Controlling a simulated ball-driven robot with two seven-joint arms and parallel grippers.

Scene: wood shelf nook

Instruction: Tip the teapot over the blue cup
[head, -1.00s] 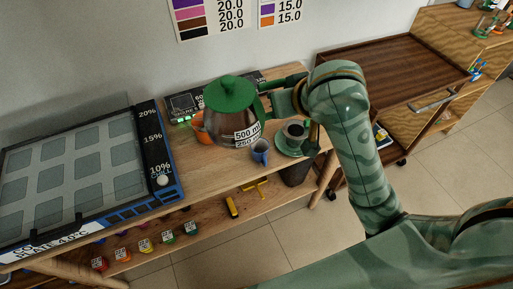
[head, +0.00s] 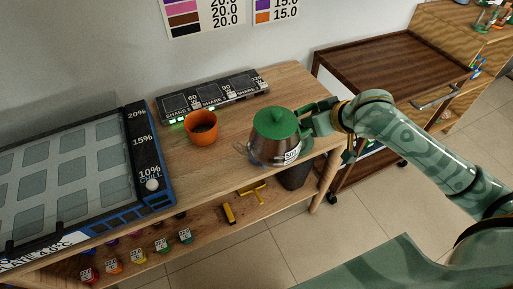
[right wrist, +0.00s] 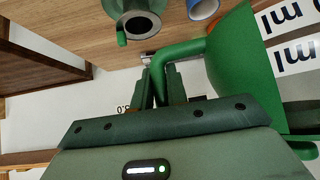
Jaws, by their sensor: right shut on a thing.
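The teapot (head: 268,141) has a green lid, a dark glass body and a volume label. It looks roughly upright in the head view, above the front right part of the wooden top. My right gripper (right wrist: 164,88) is shut on its green handle (right wrist: 184,50). The blue cup (right wrist: 204,8) shows partly at the top edge of the right wrist view, beside the teapot. In the head view the teapot largely hides the cup. Whether the spout is over the cup is not clear. My left gripper is not in view.
An orange cup (head: 201,127) stands left of the teapot. Behind it is a dark panel with marked squares (head: 213,95). A grey-green cup (right wrist: 138,22) stands near the blue cup. A large gridded plate (head: 70,175) fills the left. A brown cart (head: 390,65) stands at right.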

